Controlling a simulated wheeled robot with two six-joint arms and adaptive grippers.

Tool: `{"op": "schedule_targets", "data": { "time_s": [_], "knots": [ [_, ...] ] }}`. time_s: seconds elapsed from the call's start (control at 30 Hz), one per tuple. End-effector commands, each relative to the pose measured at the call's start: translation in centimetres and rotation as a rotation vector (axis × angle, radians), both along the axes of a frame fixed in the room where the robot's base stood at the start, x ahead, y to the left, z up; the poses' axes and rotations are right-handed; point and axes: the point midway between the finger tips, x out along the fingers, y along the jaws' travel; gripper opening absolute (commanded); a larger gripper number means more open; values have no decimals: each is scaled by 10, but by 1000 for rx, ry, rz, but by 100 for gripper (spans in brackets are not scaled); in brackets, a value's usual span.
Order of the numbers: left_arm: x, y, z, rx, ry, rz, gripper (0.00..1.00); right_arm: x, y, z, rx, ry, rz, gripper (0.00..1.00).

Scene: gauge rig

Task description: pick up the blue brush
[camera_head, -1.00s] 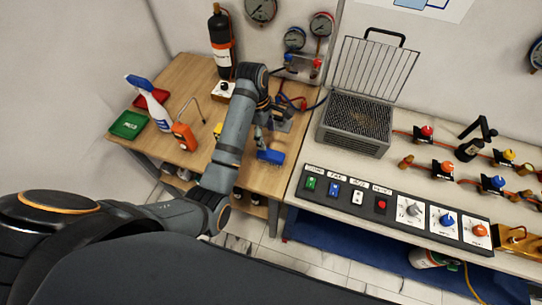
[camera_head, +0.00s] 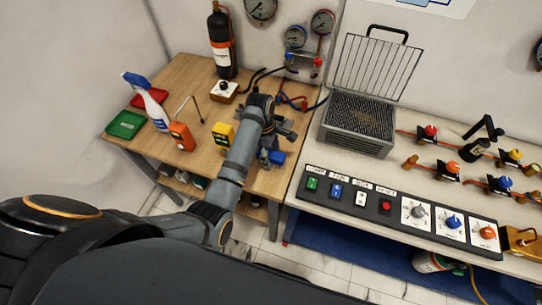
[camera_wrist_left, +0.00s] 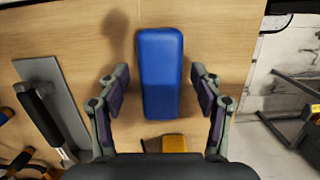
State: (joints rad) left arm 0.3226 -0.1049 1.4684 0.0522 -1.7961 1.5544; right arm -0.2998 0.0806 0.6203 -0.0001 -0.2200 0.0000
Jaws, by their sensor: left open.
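The blue brush (camera_head: 277,157) lies on the wooden bench near its right front edge, partly hidden by my left arm in the head view. In the left wrist view the brush (camera_wrist_left: 160,72) shows as a blue block, upright in the picture. My left gripper (camera_wrist_left: 160,82) is open, with one finger on each side of the block and a visible gap to both. In the head view my left gripper (camera_head: 268,150) is over the brush, its fingertips hard to make out. I cannot tell its height above the bench. My right gripper is not in view.
A yellow meter (camera_head: 223,134), an orange device (camera_head: 182,136), a spray bottle (camera_head: 147,99) and a green box (camera_head: 127,124) stand left. A grey scraper-like tool (camera_wrist_left: 50,95) lies left of the gripper. The bench (camera_wrist_left: 215,25) ends close to the brush's right.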

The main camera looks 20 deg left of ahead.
Motion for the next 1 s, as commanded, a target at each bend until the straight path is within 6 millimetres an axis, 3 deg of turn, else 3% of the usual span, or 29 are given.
{"op": "schedule_targets", "data": {
  "time_s": [1.0],
  "knots": [
    [0,0,-5,1,1,0,66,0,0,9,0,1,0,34]
  ]
}}
